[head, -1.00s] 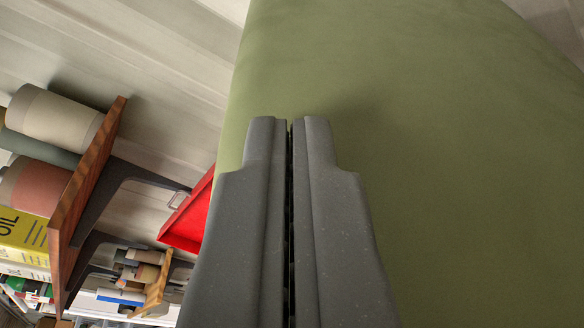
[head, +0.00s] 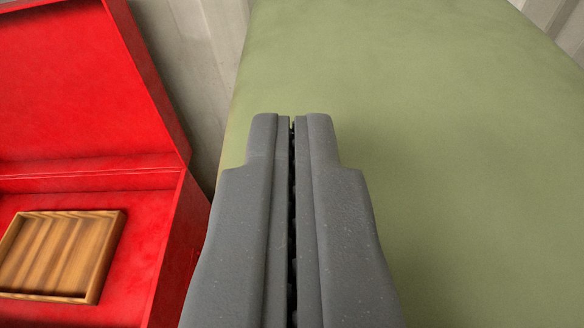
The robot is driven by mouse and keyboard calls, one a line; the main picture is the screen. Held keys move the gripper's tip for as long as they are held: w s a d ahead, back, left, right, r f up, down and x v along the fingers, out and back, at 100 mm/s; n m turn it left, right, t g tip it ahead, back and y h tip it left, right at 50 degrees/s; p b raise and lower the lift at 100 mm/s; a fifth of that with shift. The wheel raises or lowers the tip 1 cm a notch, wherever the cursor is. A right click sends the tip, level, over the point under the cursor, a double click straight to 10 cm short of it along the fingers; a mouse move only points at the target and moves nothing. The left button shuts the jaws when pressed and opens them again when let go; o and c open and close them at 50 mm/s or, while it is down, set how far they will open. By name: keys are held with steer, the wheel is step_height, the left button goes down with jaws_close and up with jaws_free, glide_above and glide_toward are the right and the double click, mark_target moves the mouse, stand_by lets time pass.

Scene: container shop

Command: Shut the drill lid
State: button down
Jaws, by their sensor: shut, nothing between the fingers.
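A large plain green surface (head: 440,150) fills the right and middle of the head view, behind and beside my gripper; I cannot tell whether it is the drill lid. A red box (head: 120,215) stands at the left with its red lid (head: 70,90) raised open, the lid's inside facing me. No drill shows in it. My gripper (head: 292,118) is shut and empty, its tips pointing up the picture in front of the green surface. I cannot tell whether the tips touch it.
A wooden tray (head: 62,255) with raised edges lies inside the red box. A pale ribbed wall (head: 207,70) stands behind the box and the green surface. The red box's right side is close to my gripper's left finger.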

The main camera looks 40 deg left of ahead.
steer(key=shift+s+a+f+n+b, duration=0.2)
steer(key=shift+a+f, duration=0.1)
steer(key=shift+f, duration=0.2)
steer(key=shift+s+a+f+n+b, duration=0.2)
steer(key=shift+a+f, duration=0.05)
steer(key=shift+f, duration=0.25)
steer(key=shift+f+h, duration=0.2)
steer(key=shift+h, duration=0.1)
steer(key=shift+r, duration=0.1)
